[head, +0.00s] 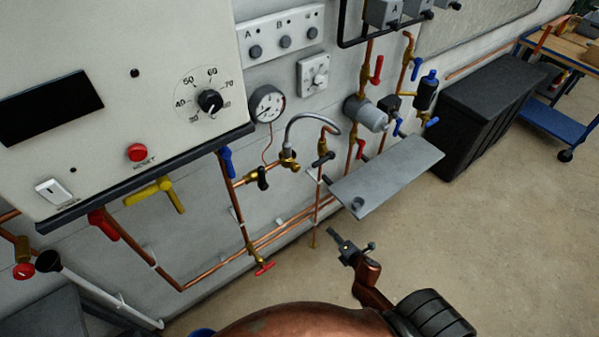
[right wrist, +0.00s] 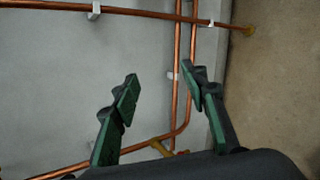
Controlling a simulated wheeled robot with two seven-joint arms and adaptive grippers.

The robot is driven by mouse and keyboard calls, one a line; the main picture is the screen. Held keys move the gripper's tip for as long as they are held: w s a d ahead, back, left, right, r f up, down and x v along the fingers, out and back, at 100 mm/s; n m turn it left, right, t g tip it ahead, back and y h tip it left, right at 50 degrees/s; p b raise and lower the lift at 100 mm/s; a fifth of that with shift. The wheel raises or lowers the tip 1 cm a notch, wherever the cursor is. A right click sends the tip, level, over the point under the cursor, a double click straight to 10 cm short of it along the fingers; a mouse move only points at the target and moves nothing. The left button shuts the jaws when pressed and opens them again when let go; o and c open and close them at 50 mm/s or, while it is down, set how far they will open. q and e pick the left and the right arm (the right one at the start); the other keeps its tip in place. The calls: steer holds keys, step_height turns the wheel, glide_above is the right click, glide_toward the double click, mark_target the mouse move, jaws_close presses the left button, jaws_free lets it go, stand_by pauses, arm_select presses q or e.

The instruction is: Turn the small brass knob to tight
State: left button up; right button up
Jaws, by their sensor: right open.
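I cannot tell for certain which part is the small brass knob. Small brass fittings show in the head view: one at the foot of the curved spout (head: 288,160) and a valve body (head: 253,250) with a red handle (head: 264,268) low on the copper pipe. In the right wrist view a brass-yellow piece (right wrist: 163,148) shows at the bottom, partly hidden by my gripper. My right gripper (head: 350,243) is low in front of the wall, right of the red-handled valve. In its wrist view (right wrist: 158,82) the green-padded fingers are apart, with nothing between them. My left gripper is not in view.
Copper pipes (head: 285,232) run along the wall. A grey shelf (head: 388,178) juts out above my right gripper. A control panel (head: 110,90) hangs at the left. A black chest (head: 497,105) stands at the right. The floor (head: 490,230) there is clear.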

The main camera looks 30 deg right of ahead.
steer(key=w+a+r+n+t+y, duration=0.1)
steer(key=w+r+n+t, duration=0.2)
steer(key=r, duration=0.6)
steer(key=w+a+r+n+t, duration=0.1)
steer(key=w+a+r+n, duration=0.15)
steer(key=r+n, duration=0.45)
steer(key=n+t+y, duration=0.2)
steer(key=n+t, duration=0.1)
steer(key=n, duration=0.3)
glide_toward(297, 169)
steer(key=w, duration=0.7)
steer(key=shift+w+a+r, duration=0.2)
steer(key=shift+w, duration=0.2)
steer(key=shift+w+f, duration=0.1)
steer(key=shift+w, duration=0.3)
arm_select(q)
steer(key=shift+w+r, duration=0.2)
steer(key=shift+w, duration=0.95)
arm_select(e)
jaws_close()
